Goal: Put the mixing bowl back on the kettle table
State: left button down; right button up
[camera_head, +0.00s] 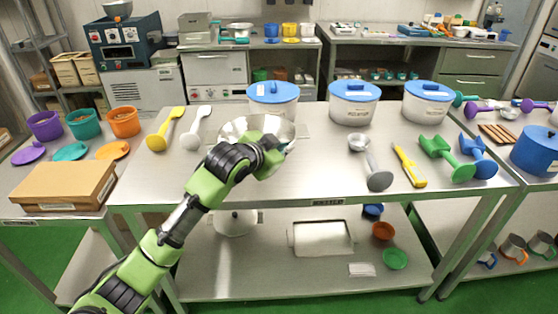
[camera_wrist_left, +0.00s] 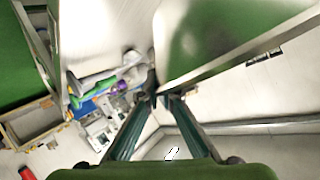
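The steel mixing bowl (camera_head: 238,127) is at the back left of the middle steel table (camera_head: 300,186), in front of a white lidded pot. My left gripper (camera_head: 282,150) is at the bowl's near right side and covers part of it. In the left wrist view, the fingertips (camera_wrist_left: 159,95) are close together at the edge of a shiny surface with a green reflection, which looks like the bowl (camera_wrist_left: 215,35). The gripper looks shut on its rim. Whether the bowl touches the tabletop cannot be told. My right gripper is not in view.
White pots with blue lids (camera_head: 354,103) line the table's back. Yellow and white scoops (camera_head: 166,130) lie left of the bowl. A ladle (camera_head: 372,165), a yellow tool (camera_head: 408,166) and green and blue scoops (camera_head: 446,157) lie right. The front middle tabletop is clear.

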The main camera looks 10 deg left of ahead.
pick_arm(q)
jog(key=w+f, duration=0.1)
jog(key=a+f, duration=0.1)
jog(key=shift+w+a+f, duration=0.1)
jog(key=shift+w+f, duration=0.2)
jog(key=shift+w, duration=0.1)
jog(key=shift+w+a+f, duration=0.2)
jog(key=shift+w+f, duration=0.1)
jog(key=shift+f, duration=0.15)
notch_tip(320, 180, down, 2)
jog(key=shift+w+a+f+p, duration=0.1)
jog(key=shift+w+f+p, duration=0.05)
jog(key=shift+p, duration=0.2)
jog(key=shift+f, duration=0.55)
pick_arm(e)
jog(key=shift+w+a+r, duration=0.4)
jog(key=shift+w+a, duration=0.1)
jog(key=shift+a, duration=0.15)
pick_arm(q)
jog(key=c, duration=2.3)
grip_release()
jog(key=shift+f, duration=0.15)
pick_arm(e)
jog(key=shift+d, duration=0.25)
